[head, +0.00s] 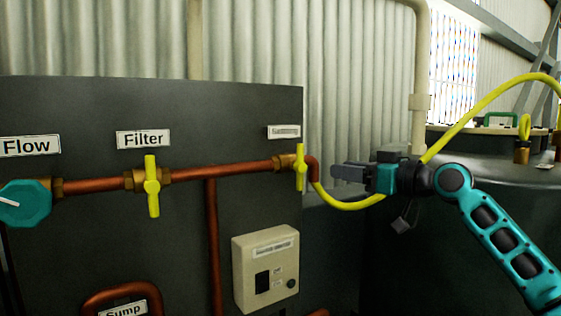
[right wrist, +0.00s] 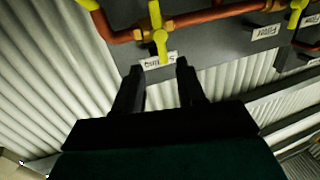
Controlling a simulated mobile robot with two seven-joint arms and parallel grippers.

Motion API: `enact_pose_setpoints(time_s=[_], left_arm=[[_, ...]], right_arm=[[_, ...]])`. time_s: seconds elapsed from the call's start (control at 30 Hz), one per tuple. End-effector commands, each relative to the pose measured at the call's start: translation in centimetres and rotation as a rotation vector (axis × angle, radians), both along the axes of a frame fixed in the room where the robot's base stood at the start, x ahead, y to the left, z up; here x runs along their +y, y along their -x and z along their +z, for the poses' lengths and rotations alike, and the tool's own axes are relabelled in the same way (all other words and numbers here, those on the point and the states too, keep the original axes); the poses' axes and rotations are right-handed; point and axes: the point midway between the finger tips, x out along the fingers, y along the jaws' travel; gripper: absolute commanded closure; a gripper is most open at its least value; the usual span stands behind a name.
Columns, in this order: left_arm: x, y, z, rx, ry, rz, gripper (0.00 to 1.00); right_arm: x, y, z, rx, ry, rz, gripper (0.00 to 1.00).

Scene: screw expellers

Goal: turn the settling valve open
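The settling valve (head: 300,167) is a yellow handle on the copper pipe near the panel's right edge, upright in the head view. The label above it is too blurred to read in the head view; the label by it in the right wrist view reads like "Settling". My right gripper (head: 335,173) is just right of the handle, apart from it. In the right wrist view the valve (right wrist: 159,38) lies beyond the fingertips, and the fingers (right wrist: 158,72) are spread with nothing between them. My left gripper is not in view.
A second yellow valve (head: 152,186) sits under the Filter label (head: 143,139). A teal Flow knob (head: 24,204) is at far left. A beige switch box (head: 266,268) is mounted below. A yellow hose (head: 350,204) runs behind my right gripper toward a dark tank (head: 480,152).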

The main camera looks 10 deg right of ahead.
Motion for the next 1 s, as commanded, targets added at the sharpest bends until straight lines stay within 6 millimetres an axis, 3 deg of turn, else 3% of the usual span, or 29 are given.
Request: enact_pose_setpoints(time_s=[0.1, 0.23, 0.7, 1.0], left_arm=[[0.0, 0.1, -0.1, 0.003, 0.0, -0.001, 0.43], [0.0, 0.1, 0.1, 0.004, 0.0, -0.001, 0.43], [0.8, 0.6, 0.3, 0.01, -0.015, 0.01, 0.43], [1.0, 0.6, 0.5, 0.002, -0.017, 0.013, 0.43]], right_arm=[[-0.2, 0.1, 1.4, -0.013, -0.006, 0.008, 0.6], [0.4, -0.8, 1.7, -0.014, -0.01, 0.01, 0.6], [5.6, -8.0, 1.6, -0.013, -0.01, 0.011, 0.6], [7.0, -10.1, 1.5, -0.014, -0.008, 0.009, 0.6]])
